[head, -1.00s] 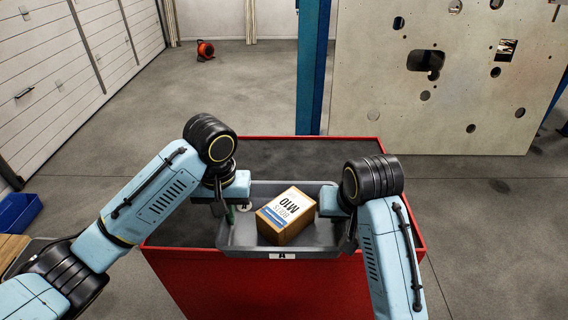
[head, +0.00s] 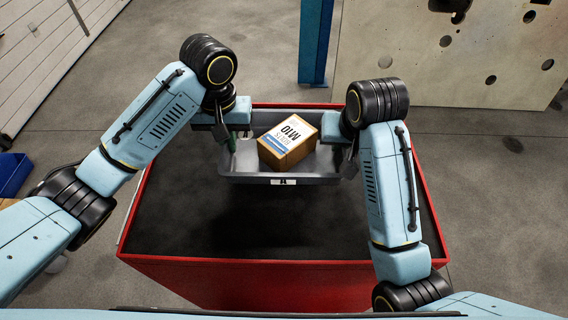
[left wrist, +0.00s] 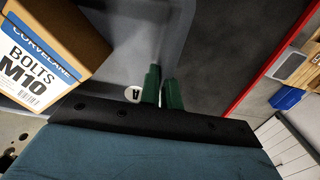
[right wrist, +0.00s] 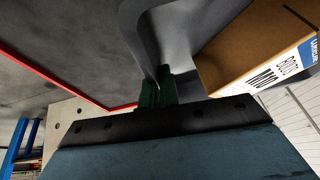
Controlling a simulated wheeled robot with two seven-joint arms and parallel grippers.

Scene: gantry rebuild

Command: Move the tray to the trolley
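The grey tray (head: 250,179) is over the far part of the red trolley's dark top (head: 190,220) and looks level. A cardboard box of M10 bolts (head: 288,141) stands in it, also seen in both wrist views (left wrist: 50,50) (right wrist: 265,50). My left gripper (head: 232,141) is at the tray's left end, its green fingers (left wrist: 162,92) shut on the wall. My right gripper (head: 349,162) is at the right end, its green fingers (right wrist: 157,90) shut on the wall. A dark shadow lies in front of the tray; I cannot tell whether its underside touches the top.
The trolley's raised red rim (head: 290,261) runs around its top; the near part of that top is bare. A blue post (head: 315,45) and a pale panel with holes (head: 430,55) stand behind. A blue bin (head: 12,173) is at far left.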

